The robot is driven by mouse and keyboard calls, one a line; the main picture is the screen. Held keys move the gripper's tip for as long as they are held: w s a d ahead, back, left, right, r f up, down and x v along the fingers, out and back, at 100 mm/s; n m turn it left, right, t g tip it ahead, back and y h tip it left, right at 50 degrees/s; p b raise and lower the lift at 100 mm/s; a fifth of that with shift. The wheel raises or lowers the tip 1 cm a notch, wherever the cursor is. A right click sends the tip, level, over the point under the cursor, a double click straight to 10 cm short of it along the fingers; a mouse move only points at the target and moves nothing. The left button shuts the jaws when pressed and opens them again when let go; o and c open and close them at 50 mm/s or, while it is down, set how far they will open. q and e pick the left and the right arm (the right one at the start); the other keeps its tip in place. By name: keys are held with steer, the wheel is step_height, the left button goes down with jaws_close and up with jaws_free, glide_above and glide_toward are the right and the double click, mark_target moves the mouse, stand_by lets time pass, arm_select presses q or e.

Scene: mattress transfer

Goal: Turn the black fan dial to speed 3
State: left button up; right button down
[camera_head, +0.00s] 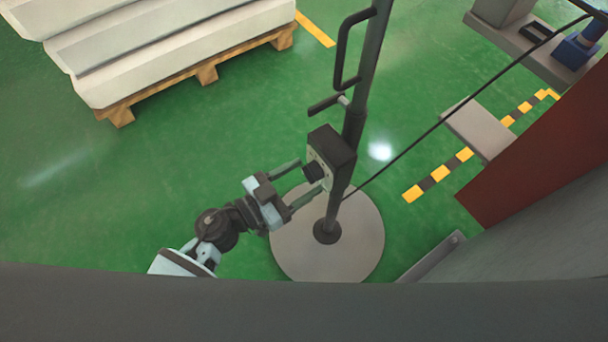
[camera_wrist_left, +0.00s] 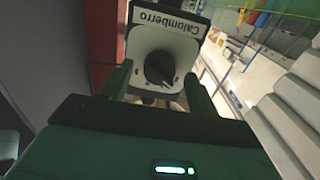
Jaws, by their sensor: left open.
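The black fan dial (camera_head: 313,172) sits on the front face of a dark control box (camera_head: 336,152) fixed to the fan's upright pole. In the left wrist view the dial (camera_wrist_left: 159,68) is a black knob on a pale plate under a label reading "Calomberro". My left gripper (camera_head: 311,174) is open, with its fingers pointing at the box. One finger lies on each side of the dial, and the wrist view shows gaps between fingers and knob. I cannot tell the speed setting; its markings are not readable. My right gripper is not in view.
The fan's pole (camera_head: 357,90) stands on a round grey base (camera_head: 360,235). A wooden pallet (camera_head: 205,72) with white mattress-like slabs (camera_head: 160,45) is at upper left. A grey and red structure (camera_head: 545,150) fills the right. Green floor around the left arm is clear.

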arm_select(q)
steer(key=shift+w+d, duration=0.35)
steer(key=shift+d, duration=0.1)
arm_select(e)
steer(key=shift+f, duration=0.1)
arm_select(q)
steer(key=c, duration=1)
steer(key=shift+o, duration=0.2)
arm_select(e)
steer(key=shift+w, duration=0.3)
